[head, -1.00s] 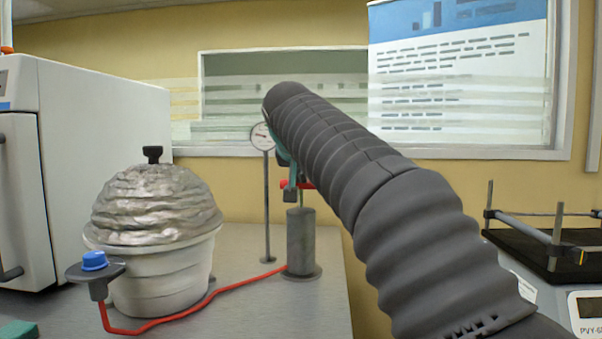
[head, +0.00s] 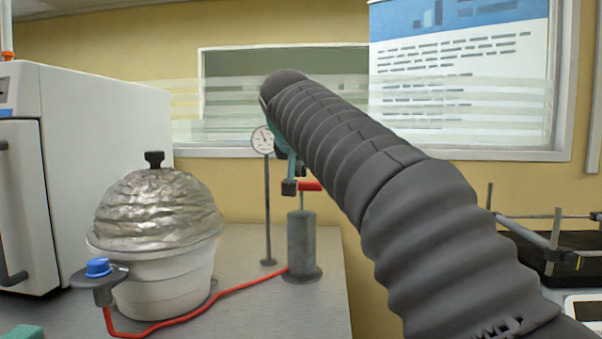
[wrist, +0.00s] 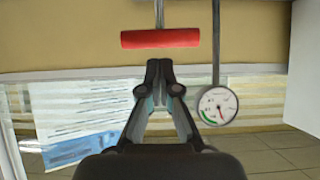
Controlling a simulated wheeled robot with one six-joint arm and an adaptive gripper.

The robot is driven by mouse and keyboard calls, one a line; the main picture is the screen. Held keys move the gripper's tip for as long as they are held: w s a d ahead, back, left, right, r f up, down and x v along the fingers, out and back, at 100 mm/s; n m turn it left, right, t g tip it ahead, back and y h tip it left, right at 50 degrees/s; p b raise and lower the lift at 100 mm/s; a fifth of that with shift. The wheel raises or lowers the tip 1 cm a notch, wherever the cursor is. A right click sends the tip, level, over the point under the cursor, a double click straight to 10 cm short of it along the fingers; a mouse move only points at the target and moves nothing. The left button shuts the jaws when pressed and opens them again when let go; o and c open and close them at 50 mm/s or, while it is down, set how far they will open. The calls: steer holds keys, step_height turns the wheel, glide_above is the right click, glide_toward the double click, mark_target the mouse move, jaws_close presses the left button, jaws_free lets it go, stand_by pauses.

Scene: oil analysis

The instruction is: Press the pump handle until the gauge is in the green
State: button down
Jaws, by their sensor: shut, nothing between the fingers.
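The pump (head: 302,245) is a grey cylinder standing on the bench, with a thin rod up to a red crossbar handle (head: 312,186). The handle also shows in the upside-down wrist view (wrist: 160,38), with a small gap to my fingertips. My gripper (head: 290,187) is shut and empty, its tips at the handle's left part in the head view; contact is unclear. It shows in the wrist view (wrist: 160,64). The round white gauge (head: 263,139) stands on a post left of the pump; its dial shows green and red arcs in the wrist view (wrist: 217,106). My arm hides part of the handle.
A red hose (head: 228,291) runs from the pump to a foil-domed white vessel (head: 158,240) with a blue-capped fitting (head: 98,268). A white oven-like box (head: 100,150) stands at left. A dark platform with metal rods (head: 560,262) is at right.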

steer(key=v, duration=0.8)
steer(key=shift+s, duration=0.3)
stand_by(0.3)
step_height(320, 180, up, 4)
steer(key=shift+w+a+f, duration=0.15)
steer(key=shift+a+f, duration=0.05)
steer(key=shift+f, duration=0.05)
stand_by(0.3)
